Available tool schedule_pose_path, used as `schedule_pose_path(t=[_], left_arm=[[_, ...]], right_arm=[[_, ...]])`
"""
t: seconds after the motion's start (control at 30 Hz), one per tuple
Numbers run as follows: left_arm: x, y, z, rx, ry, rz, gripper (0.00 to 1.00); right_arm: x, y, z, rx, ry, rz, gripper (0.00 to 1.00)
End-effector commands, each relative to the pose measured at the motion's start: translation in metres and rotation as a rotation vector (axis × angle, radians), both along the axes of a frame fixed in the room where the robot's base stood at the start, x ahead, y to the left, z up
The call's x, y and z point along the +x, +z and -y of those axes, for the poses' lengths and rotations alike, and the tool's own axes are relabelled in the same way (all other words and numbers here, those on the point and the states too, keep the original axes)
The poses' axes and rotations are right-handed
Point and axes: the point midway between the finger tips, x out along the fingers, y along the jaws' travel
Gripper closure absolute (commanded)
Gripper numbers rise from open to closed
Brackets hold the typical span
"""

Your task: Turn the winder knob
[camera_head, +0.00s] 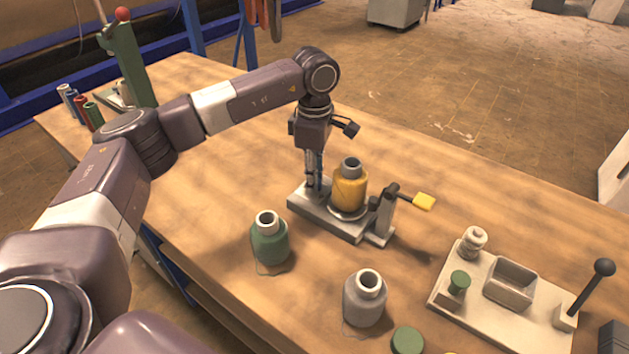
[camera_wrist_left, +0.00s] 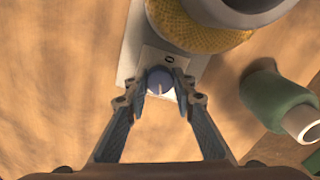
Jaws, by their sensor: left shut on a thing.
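The winder (camera_head: 330,214) stands on the wooden table, a grey base carrying a yellow spool (camera_head: 350,186) upright. Its knob (camera_wrist_left: 159,81) is a round blue-grey piece with a pale line, on the end of the base beside the spool. My left gripper (camera_head: 314,190) points straight down over that end of the base. In the left wrist view its two fingertips are shut on the knob, one on each side. In the head view the knob is hidden behind the fingers. My right gripper is not in view.
A green spool (camera_head: 269,240) and a grey spool (camera_head: 365,298) stand in front of the winder. A yellow-ended lever (camera_head: 423,201) sticks out on its right. A pale tray with a black-knobbed lever (camera_head: 604,268) is at the right. The table behind the winder is clear.

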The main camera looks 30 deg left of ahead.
Motion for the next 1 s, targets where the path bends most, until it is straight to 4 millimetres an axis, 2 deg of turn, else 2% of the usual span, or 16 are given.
schedule_pose_path(t=[0.3,0.8,0.83,0.97,1.0], left_arm=[[0.0012,0.0014,0.0001,-0.001,-0.101,0.004,1.0],[0.0011,0.0018,0.0001,-0.001,-0.116,0.004,1.0],[0.0011,0.0017,0.0001,-0.001,-0.116,0.004,0.73],[0.0008,0.0013,0.0001,0.0,-0.115,0.003,0.59],[0.0007,0.0011,0.0002,0.0,-0.115,0.003,0.59]], right_arm=[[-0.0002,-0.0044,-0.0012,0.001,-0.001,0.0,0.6],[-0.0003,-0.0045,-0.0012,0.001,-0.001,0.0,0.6],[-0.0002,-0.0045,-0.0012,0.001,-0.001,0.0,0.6],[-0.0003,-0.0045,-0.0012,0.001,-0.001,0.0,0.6],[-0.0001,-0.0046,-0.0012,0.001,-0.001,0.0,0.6]])
